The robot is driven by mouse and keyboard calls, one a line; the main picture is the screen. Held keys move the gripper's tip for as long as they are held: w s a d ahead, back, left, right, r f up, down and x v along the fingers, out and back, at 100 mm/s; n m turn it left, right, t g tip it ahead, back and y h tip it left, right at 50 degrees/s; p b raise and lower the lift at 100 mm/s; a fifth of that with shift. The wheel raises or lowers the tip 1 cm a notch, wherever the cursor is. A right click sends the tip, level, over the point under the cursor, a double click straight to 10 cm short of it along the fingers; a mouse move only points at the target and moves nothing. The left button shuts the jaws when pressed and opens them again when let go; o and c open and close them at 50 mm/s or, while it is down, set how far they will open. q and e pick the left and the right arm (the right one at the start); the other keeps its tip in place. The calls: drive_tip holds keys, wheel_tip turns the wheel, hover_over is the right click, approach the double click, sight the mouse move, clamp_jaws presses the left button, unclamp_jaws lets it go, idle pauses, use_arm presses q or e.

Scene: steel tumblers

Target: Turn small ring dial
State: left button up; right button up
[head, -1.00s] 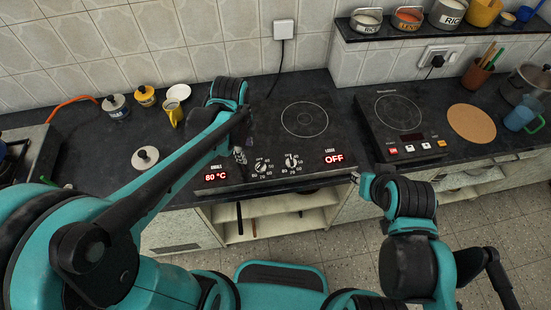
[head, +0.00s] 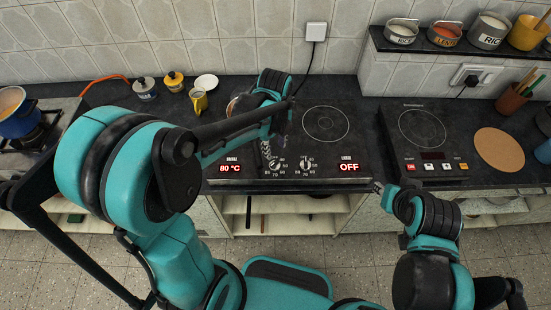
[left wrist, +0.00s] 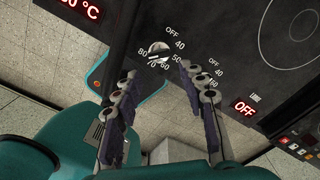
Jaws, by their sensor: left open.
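The cooktop (head: 345,115) has two dials on its front panel. The small dial (left wrist: 159,51), beside the 80 °C display (head: 230,168), shows clearly in the left wrist view, with OFF and numbers printed around it. The large dial (head: 306,163) is by the OFF display (head: 350,167). My left gripper (head: 268,155) is open and empty near the small dial, which it partly hides in the head view. In the left wrist view its fingertips (left wrist: 158,70) are spread below the dial; contact cannot be told. My right gripper (head: 378,187) is near the counter's front edge, its jaws too small to judge.
A second cooktop (head: 428,134) and a round cork mat (head: 499,150) are to the right. A yellow mug (head: 198,101), small lidded pots (head: 145,88) and a white saucer (head: 206,81) stand behind left. A blue pot (head: 20,114) sits on the stove at far left.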

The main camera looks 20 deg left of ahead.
sight(275, 163)
use_arm(q)
wheel_tip(275, 163, down, 8)
drive_tip(key=b, duration=0.2)
drive_tip(key=shift+b, duration=0.35)
drive_tip(key=shift+r, duration=0.1)
drive_tip(key=shift+c, duration=0.3)
drive_tip(key=c, duration=0.8)
